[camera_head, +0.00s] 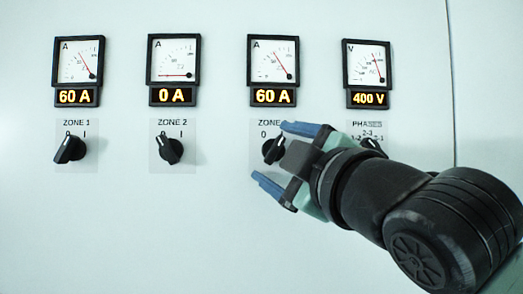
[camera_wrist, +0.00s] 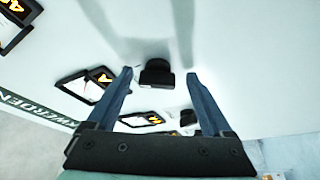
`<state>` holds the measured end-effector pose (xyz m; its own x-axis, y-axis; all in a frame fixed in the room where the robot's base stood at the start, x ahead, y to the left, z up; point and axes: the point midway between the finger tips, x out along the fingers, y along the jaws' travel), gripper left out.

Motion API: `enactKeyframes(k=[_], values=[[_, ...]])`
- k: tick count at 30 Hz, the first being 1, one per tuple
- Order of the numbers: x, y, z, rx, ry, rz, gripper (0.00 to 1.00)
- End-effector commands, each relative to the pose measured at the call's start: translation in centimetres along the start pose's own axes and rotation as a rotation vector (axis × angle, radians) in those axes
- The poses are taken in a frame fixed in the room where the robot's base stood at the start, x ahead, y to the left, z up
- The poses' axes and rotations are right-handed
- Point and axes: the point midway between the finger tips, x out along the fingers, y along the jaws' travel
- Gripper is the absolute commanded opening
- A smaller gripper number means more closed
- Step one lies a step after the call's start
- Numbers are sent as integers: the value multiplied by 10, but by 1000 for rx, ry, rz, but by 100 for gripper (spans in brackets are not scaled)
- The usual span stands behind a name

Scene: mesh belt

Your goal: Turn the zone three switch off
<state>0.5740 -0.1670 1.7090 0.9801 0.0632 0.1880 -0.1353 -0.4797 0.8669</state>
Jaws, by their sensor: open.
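The zone three switch (camera_head: 274,149) is a black rotary knob on a pale plate, partly hidden by my gripper. Its handle appears tilted up to the right, like zone 1's. The meter above it (camera_head: 273,61) has a raised needle, and its display (camera_head: 273,96) reads 60 A. My gripper (camera_head: 269,151) is open, its blue fingers above and below the knob in the head view. In the wrist view, a black knob (camera_wrist: 157,72) sits between the open fingertips (camera_wrist: 158,77), with a gap on each side. Contact with the panel cannot be told.
The zone 1 knob (camera_head: 69,149) and zone 2 knob (camera_head: 170,150) are to the left, under 60 A and 0 A displays. The phases knob (camera_head: 373,144), under 400 V, is close right, partly behind my gripper. The panel below the knobs is bare.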

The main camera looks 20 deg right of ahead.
Motion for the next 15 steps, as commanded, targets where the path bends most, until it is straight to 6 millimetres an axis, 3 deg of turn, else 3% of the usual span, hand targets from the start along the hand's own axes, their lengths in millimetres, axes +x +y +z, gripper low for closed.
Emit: enactKeyframes(k=[10, 11, 15], values=[[-1, 2, 0, 0, 0, 1, 85], [-1, 2, 0, 0, 0, 1, 83], [-1, 2, 0, 0, 0, 1, 58]])
